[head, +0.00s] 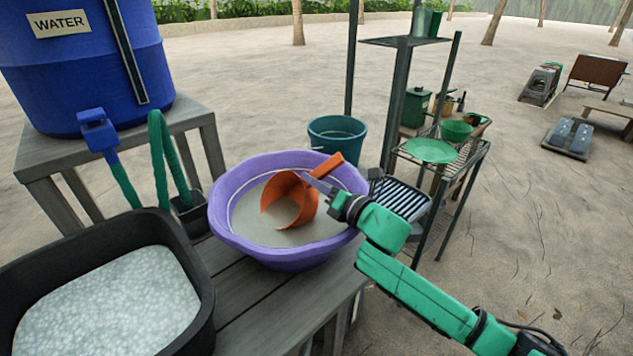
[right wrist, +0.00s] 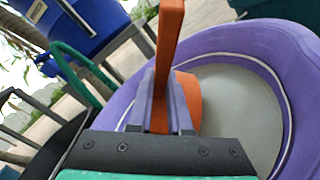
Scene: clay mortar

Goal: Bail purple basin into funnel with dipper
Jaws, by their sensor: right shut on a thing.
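The purple basin (head: 228,218) stands on a grey wooden bench and holds murky grey-beige liquid. The orange dipper (head: 290,200) is in the basin, its cup tilted with the mouth toward the left, low at the liquid. My right gripper (head: 318,182) is shut on the dipper's handle, above the basin's right side. In the right wrist view the orange handle (right wrist: 168,50) stands between the fingers (right wrist: 162,105), with the basin (right wrist: 225,45) beyond; the cup is mostly hidden there. My left gripper is not in view. I cannot make out a funnel.
A black tub (head: 190,265) of pale, bubbly contents stands at the left. A blue water barrel (head: 85,75) is on a stand behind it. A teal bucket (head: 337,132) is behind the basin. A metal shelf (head: 455,160) with green dishes stands right.

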